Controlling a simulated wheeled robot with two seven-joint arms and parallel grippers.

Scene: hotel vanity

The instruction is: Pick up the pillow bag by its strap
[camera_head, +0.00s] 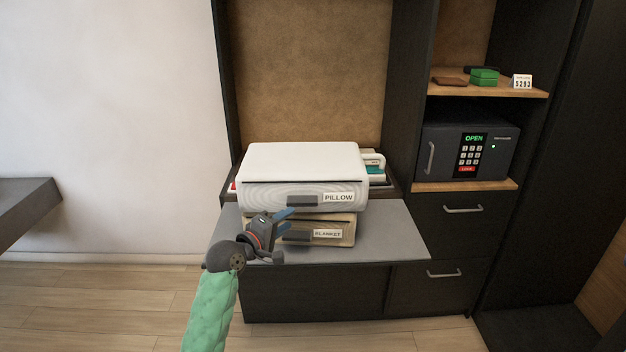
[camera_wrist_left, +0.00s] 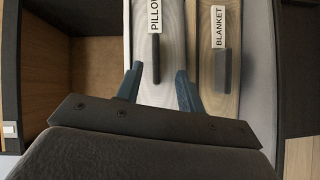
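The white pillow bag (camera_head: 300,163), labelled PILLOW, lies flat on top of the beige blanket bag (camera_head: 340,229), labelled BLANKET. Its dark strap (camera_head: 303,201) is on the front face, left of the label. My left gripper (camera_head: 285,222) is in front of the bags, just below and left of the strap, with its blue fingers pointing at them. In the left wrist view the gripper (camera_wrist_left: 158,88) is open, and the pillow strap (camera_wrist_left: 156,58) lies ahead between the two fingertips, apart from them. My right gripper is not in view.
The bags stand on a grey shelf (camera_head: 399,233) above dark drawers. A safe (camera_head: 467,151) reading OPEN and a shelf with small boxes (camera_head: 484,77) are further right. Open floor lies left.

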